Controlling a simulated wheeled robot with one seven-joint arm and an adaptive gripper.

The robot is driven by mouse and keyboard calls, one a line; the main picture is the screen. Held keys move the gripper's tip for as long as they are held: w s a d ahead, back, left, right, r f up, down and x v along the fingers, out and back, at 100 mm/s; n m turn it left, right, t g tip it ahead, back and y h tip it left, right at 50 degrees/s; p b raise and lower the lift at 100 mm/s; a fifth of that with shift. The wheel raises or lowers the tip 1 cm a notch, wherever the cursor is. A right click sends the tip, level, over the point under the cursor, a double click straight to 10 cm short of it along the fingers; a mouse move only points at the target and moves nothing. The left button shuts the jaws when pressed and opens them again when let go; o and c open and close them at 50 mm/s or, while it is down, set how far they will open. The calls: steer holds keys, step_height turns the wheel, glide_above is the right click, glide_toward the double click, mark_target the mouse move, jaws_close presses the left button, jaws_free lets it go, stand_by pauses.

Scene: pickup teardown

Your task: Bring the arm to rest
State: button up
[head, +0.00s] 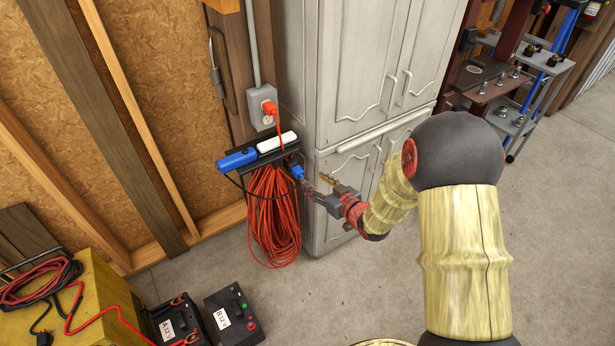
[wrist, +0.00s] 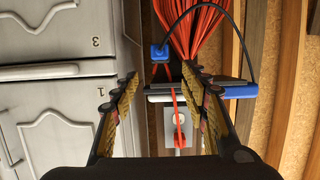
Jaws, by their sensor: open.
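My gripper (head: 316,184) is out in front of the tall cabinet's left edge, near the wall rack. In the wrist view its two fingers (wrist: 157,78) stand wide apart with nothing between them in their grip. Beyond the fingers are the orange cord, a blue plug (wrist: 158,51) and the rack, seen upside down. My arm reaches in from the right in the head view, bent at the elbow. Whether the fingertips touch the rack or cord cannot be told.
A coiled orange cord (head: 272,215) hangs under the rack with a blue strip (head: 238,159) and white strip (head: 277,142). An outlet (head: 263,108) is above. A pale cabinet (head: 345,70) stands behind. Batteries (head: 232,315) and a yellow box (head: 85,310) are lower left.

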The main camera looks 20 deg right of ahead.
steer(key=s+d+f+m+g+h, duration=0.1)
steer(key=s+d+f+g+h, duration=0.3)
steer(key=s+d+f, duration=0.35)
steer(key=s+d+m+g+h, duration=0.2)
steer(key=s+d+g, duration=0.15)
steer(key=s, duration=0.45)
steer(key=s+a+r+m+g+p, duration=0.15)
steer(key=s+a+r, duration=0.25)
steer(key=s+r, duration=0.45)
steer(key=s+a+r+g+p, duration=0.1)
steer(key=s+a+r+g, duration=0.2)
steer(key=s+r, duration=0.55)
steer(key=s+a+r+t, duration=0.1)
steer(key=a+r+t, duration=0.1)
steer(key=r, duration=0.5)
steer(key=a+r+t+y+p, duration=0.1)
steer(key=a+r, duration=0.3)
steer(key=r, duration=0.4)
steer(key=shift+s+n+t, duration=0.4)
steer(key=shift+n, duration=0.05)
